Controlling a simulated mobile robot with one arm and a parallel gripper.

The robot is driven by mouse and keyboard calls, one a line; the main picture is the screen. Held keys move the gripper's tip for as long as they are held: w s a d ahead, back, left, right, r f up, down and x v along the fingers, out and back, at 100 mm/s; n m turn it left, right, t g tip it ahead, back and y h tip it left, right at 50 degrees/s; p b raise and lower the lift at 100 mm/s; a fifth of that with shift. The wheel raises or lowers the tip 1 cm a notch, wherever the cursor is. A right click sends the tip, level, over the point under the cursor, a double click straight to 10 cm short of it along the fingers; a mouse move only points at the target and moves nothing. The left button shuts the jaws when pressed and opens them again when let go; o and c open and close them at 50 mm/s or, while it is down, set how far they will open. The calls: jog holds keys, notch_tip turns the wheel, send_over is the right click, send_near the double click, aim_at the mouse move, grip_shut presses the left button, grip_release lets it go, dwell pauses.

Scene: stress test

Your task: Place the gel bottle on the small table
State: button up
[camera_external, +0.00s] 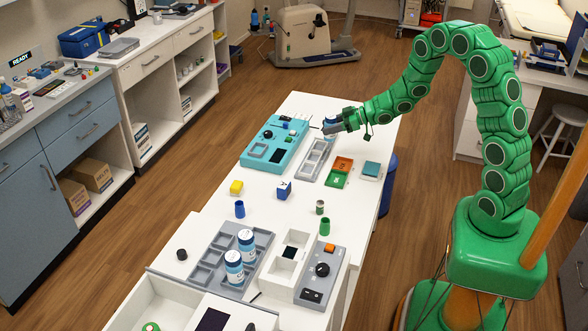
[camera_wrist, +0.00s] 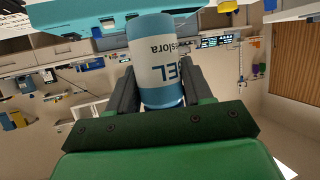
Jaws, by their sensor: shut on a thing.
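My gripper (camera_external: 336,126) is at the far end of the long white table (camera_external: 283,183), above or beside the grey slotted tray. It is shut on a white and blue gel bottle (camera_wrist: 157,60). In the wrist view the bottle stands between the two dark fingers, its lettering upside down. In the external view the held bottle (camera_external: 329,121) is mostly hidden by the gripper; I cannot tell whether it touches the surface below. Two similar white and blue bottles, one (camera_external: 246,243) behind the other (camera_external: 234,266), stand in a grey tray near the front. I cannot tell which surface is the small table.
A teal tray (camera_external: 263,165) lies left of the grey slotted tray (camera_external: 313,163).

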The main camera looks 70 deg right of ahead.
jog(key=w+a+m+h, duration=0.1)
jog(key=w+a, duration=0.3)
jog(key=a, duration=0.3)
jog(key=w+a+r+m+h, duration=0.1)
jog(key=w+a+h, duration=0.1)
jog(key=w+a, duration=0.35)
jog(key=w+a+m+h, duration=0.1)
jog(key=w+a, duration=0.2)
jog(key=a, duration=0.6)
jog(key=shift+v, duration=3.35)
jog(key=w+a+r+n+g+y, duration=0.15)
jog(key=a+n+y, duration=0.35)
jog(key=a, duration=0.7)
jog(key=w+a+r+n+g+y, duration=0.15)
jog(key=a+n+y, duration=0.3)
jog(key=a, duration=0.85)
jog(key=s+a+n+g+y, duration=0.3)
jog(key=s+a+n+g, duration=0.15)
jog(key=a, duration=0.25)
jog(key=shift+m, duration=0.5)
jog(key=shift+w+f, duration=0.1)
jog(key=shift+f, duration=3.3)
jog(key=shift+f, duration=0.3)
